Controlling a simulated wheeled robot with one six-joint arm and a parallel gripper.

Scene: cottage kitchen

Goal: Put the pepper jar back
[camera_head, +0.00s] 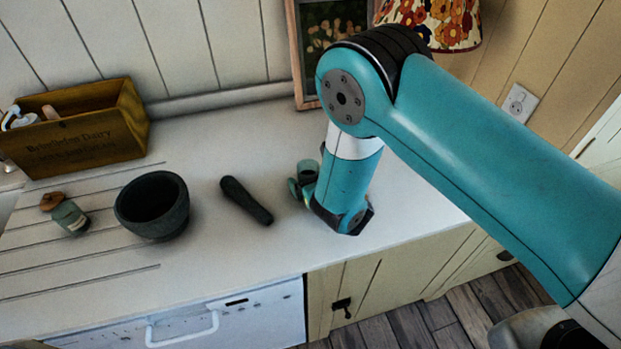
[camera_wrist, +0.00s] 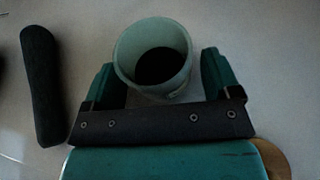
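A small greenish glass jar (camera_wrist: 122,65) with dark contents and no lid stands between the fingers of my gripper (camera_wrist: 160,75) in the wrist view. A narrow gap shows on its right side; the left finger is close to its wall, and I cannot tell if it touches. In the head view my gripper (camera_head: 305,188) is low over the counter around this jar (camera_head: 308,167), partly hidden by my arm. Another glass jar (camera_head: 70,217) with a wooden lid and a pale label is at the left, seen tilted. I cannot read which one is the pepper jar.
A dark mortar (camera_head: 153,206) and its pestle (camera_head: 246,200) are left of my gripper; the pestle also shows in the wrist view (camera_wrist: 42,85). A wooden crate (camera_head: 88,140) stands at the back left. A round wooden piece (camera_wrist: 272,160) is partly hidden. A picture frame (camera_head: 299,60) stands behind.

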